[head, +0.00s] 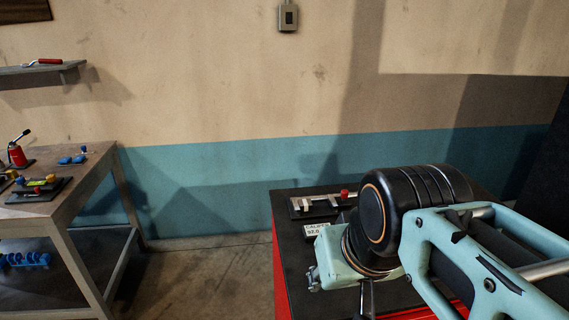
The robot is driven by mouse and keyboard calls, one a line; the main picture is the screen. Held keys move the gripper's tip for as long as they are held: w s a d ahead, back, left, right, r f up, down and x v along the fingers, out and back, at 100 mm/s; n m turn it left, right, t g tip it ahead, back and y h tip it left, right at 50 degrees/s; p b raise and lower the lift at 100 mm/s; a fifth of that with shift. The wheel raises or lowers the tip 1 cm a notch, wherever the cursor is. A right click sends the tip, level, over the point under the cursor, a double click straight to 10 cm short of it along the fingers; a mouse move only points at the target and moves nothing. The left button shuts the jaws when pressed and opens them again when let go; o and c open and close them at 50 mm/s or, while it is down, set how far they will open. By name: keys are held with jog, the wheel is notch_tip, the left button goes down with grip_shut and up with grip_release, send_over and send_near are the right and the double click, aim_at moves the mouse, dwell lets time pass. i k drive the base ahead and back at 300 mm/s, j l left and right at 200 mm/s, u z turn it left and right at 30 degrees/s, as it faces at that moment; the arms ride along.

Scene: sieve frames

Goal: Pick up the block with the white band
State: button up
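No block with a white band can be made out in the head view. My pale green arm with its large black joint fills the lower right and hides much of the red cabinet's dark top (293,262). My gripper's fingers cannot be made out, so I cannot see whether they hold anything.
Bare floor lies between.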

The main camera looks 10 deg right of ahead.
aim_at(305, 204)
jog(key=k+l, duration=0.1)
jog(key=l, duration=0.7)
jog(key=l+z, duration=0.1)
jog(key=l, duration=0.75)
